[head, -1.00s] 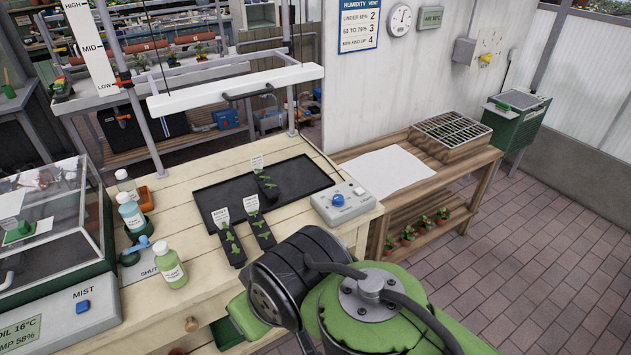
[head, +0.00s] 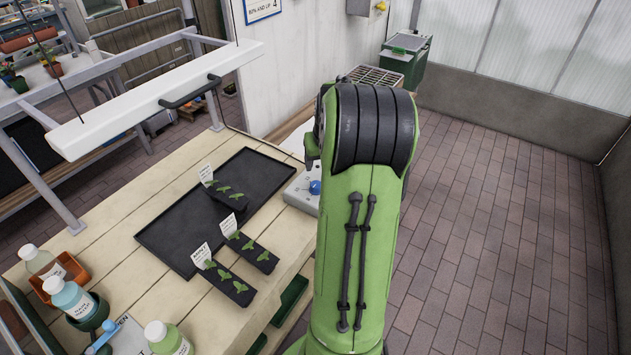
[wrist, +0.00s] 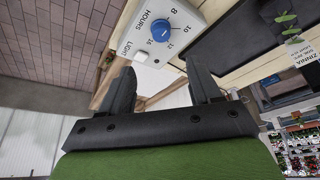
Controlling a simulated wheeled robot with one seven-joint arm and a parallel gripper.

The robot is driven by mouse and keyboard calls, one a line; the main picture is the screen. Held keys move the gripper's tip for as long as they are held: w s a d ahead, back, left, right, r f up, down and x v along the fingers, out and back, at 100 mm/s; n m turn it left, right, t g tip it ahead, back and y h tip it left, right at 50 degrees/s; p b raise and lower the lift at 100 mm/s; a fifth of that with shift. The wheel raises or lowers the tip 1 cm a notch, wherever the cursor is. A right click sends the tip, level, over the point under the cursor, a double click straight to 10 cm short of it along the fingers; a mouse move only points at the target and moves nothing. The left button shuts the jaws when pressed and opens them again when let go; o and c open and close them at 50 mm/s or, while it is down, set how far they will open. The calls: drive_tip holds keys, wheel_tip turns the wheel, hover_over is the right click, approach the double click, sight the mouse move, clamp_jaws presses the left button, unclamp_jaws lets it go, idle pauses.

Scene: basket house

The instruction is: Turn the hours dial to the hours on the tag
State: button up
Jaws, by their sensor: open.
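The blue hours dial (head: 315,187) is on a light grey box (head: 299,194) at the tray's right end, partly hidden by my arm in the head view. In the wrist view the dial (wrist: 160,29) is ringed by numbers such as 8, 10, 12 and 16, with HOURS and LIGHT lettering. I cannot tell its setting. My gripper (wrist: 162,80) is open and empty, its fingertips just short of the box in the picture, apart from the dial. A white tag reading ZINNIA (wrist: 301,54) is at the right edge; its smaller print is unreadable. White tags (head: 206,174) also stand in the seedling strips.
Seedling strips (head: 254,252) lie on and near the black tray (head: 168,229). A white lamp bar (head: 150,102) hangs over the bench. Bottles (head: 72,298) stand at the front left. The brick floor (head: 480,210) to the right is clear.

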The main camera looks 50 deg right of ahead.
sight(315, 185)
drive_tip(key=b+x, duration=0.2)
drive_tip(key=x, duration=1.2)
drive_tip(key=shift+a+f, duration=0.1)
drive_tip(key=shift+a, duration=0.05)
drive_tip(key=shift+c, duration=0.2)
drive_tip(key=c, duration=1)
drive_tip(key=shift+a, duration=0.1)
drive_tip(key=m, duration=0.2)
drive_tip(key=m+g, duration=0.1)
drive_tip(key=m+h+b, duration=0.1)
drive_tip(key=m, duration=0.1)
drive_tip(key=shift+w+a+m+g, duration=0.1)
drive_tip(key=shift+w+m+g, duration=0.2)
drive_tip(key=shift+g, duration=0.1)
drive_tip(key=m+g, duration=0.1)
drive_tip(key=m, duration=0.2)
drive_tip(key=m+g, duration=0.1)
drive_tip(key=m, duration=0.1)
drive_tip(key=shift+w+m+h+p, duration=0.15)
drive_tip(key=shift+m+h+p, duration=0.15)
drive_tip(key=shift+m, duration=0.1)
drive_tip(key=shift+m+g, duration=0.3)
